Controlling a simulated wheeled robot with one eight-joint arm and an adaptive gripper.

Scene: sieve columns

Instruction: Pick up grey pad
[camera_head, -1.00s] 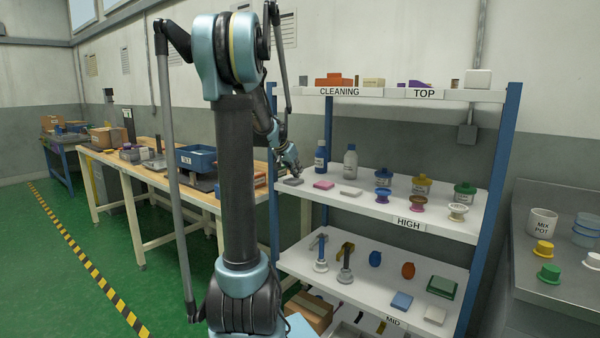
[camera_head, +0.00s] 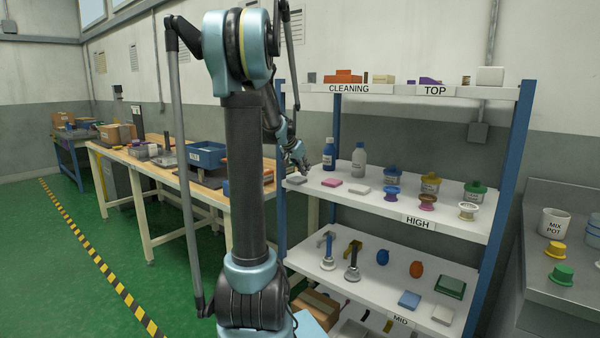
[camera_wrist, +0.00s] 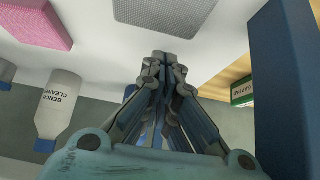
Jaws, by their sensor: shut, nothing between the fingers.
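The grey pad (camera_head: 297,181) lies flat near the left end of the shelf marked HIGH. In the wrist view its textured grey face (camera_wrist: 165,14) is at the top, cut off by the frame edge. My gripper (camera_head: 304,171) is over that end of the shelf, close to the pad. In the wrist view my gripper (camera_wrist: 168,60) has its fingers together with nothing between them, and the pad lies just beyond the tips. A gap shows in the picture between tips and pad; I cannot tell their exact distance.
The pink pad (camera_head: 331,183) lies right of the grey pad, then a whitish pad (camera_head: 359,189). A blue bottle (camera_head: 329,154) and a white bottle (camera_head: 359,159) stand behind. A blue shelf post (camera_wrist: 284,85) is close beside my gripper. The TOP shelf (camera_head: 400,90) is overhead.

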